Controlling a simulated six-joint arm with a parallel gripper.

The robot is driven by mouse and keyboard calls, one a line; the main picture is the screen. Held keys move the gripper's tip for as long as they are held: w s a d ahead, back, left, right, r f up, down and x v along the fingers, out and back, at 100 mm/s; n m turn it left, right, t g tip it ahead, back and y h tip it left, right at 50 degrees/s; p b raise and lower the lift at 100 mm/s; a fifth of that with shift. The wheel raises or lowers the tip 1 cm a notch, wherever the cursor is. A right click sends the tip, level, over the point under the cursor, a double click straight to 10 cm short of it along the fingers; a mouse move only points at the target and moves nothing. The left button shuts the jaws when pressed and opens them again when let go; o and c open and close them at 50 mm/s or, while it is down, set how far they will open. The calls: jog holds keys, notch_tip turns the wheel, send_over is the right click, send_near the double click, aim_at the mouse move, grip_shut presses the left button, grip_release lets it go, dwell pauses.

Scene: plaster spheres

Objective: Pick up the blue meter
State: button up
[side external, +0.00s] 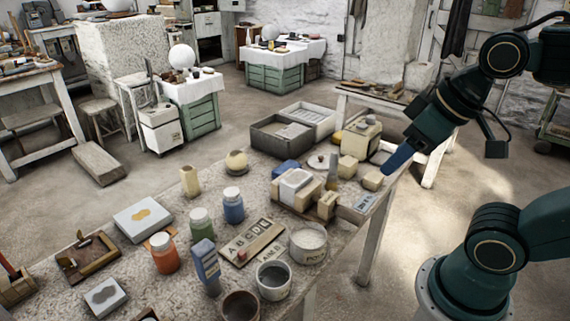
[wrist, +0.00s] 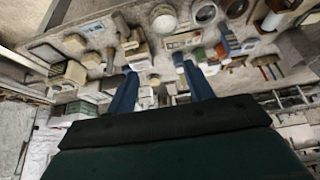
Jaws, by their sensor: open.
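The blue meter (side external: 206,266) stands upright near the front of the cluttered table, with a small pale screen on its face. In the wrist view, a small blue shape (wrist: 231,42) to the upper right of the fingers appears to be it. My gripper (side external: 389,168) is above the table's right end, well away from the meter. In the wrist view, my gripper (wrist: 160,66) has its two blue fingers spread apart with nothing held between them.
An orange jar (side external: 164,254), a green jar (side external: 201,224) and a dark pot (side external: 240,306) stand close around the meter. A letter board (side external: 252,243) lies to its right, beside a grey pot (side external: 273,281). Boxes and blocks crowd the table's right end.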

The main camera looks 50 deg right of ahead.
jog(key=shift+o, duration=0.3)
jog(key=shift+w, duration=0.1)
jog(key=n+g+y, duration=0.5)
jog(key=n+g, duration=0.1)
jog(key=n, duration=1.2)
send_over(203, 244)
jog(key=d, duration=0.4)
notch_tip(203, 244, down, 9)
jog(key=shift+d+f, duration=0.15)
jog(key=shift+h, duration=0.3)
jog(key=shift+x, duration=4.3)
jog(key=shift+w, duration=0.15)
